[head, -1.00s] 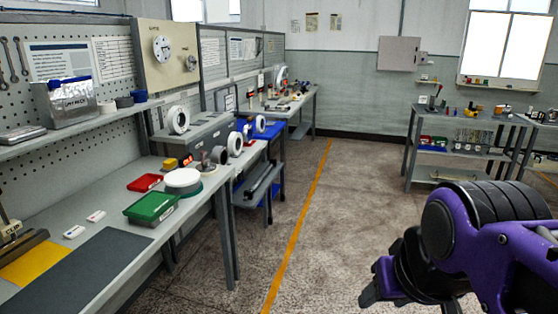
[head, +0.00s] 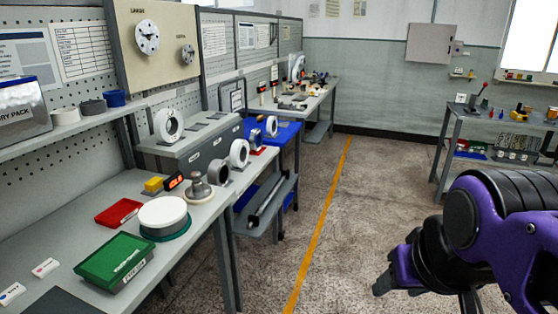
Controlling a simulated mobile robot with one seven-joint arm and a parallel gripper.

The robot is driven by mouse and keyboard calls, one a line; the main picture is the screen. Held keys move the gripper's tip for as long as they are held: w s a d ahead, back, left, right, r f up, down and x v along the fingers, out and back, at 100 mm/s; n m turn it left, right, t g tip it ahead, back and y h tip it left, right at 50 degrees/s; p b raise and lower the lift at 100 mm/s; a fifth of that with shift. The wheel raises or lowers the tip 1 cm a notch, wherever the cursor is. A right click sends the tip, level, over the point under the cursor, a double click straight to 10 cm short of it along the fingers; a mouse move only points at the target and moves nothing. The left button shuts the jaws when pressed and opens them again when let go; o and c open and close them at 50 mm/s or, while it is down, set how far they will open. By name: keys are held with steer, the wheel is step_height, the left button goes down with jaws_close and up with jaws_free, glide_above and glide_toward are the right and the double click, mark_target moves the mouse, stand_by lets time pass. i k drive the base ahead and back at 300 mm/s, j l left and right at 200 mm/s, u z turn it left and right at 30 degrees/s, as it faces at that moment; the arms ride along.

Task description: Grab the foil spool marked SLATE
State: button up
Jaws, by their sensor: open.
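No label reading SLATE is legible on any spool from here. Several spools stand along the left benches in the head view. A white-flanged spool (head: 168,125) stands on edge on a grey case. A grey spool (head: 218,172) and a white-flanged spool (head: 239,153) stand on edge at the bench's far end. A smaller white-rimmed spool (head: 271,126) shows just beyond them, by the blue bin. My gripper (head: 384,284) is at the lower right, open and partly cut from clear view by my purple arm. It is over the floor, well apart from all spools.
The near bench (head: 65,230) carries a green box (head: 115,262), a red tray (head: 118,212), a white disc (head: 162,213) and a scale-like weight (head: 198,186). A shelf unit (head: 470,125) stands at the right. The floor (head: 340,215) between is clear, with an orange line.

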mark_target(219, 170)
steer(key=i, duration=1.2)
steer(key=i+l+u, duration=0.1)
steer(key=i+u, duration=0.25)
steer(key=i+l+u, duration=0.35)
steer(key=i, duration=0.15)
steer(key=j, duration=0.1)
